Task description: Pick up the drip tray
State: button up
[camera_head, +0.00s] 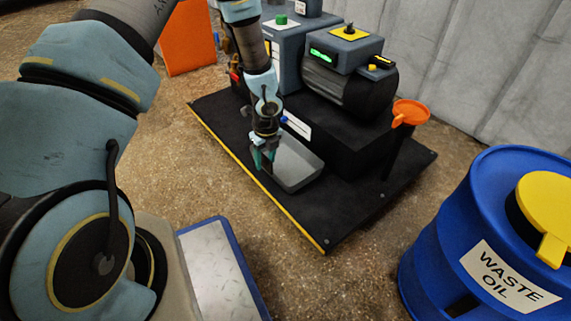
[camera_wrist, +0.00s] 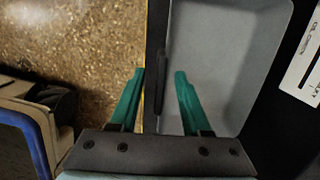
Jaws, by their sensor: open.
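The drip tray is a shallow grey open tray (camera_head: 297,166) on the black base plate, beside the pump's dark block. It also fills the upper right of the wrist view (camera_wrist: 232,55) and looks empty. A dark bar, apparently its handle (camera_wrist: 160,85), runs along its left side. My gripper (camera_head: 262,162) is at the tray's left end in the head view. In the wrist view its green fingers (camera_wrist: 159,73) are open, one on each side of the dark bar. The right finger overlaps the tray's inside in the picture. I cannot tell whether either finger touches.
The pump unit (camera_head: 350,85) stands on the black base plate (camera_head: 335,215) behind the tray. An orange funnel (camera_head: 411,112) stands to its right. A blue waste oil drum (camera_head: 440,240) is at right. A blue-edged metal platform (camera_head: 222,270) is at front. Floor between is clear.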

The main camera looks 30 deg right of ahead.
jog(key=shift+c, duration=0.2)
grip_shut()
dwell(1.1)
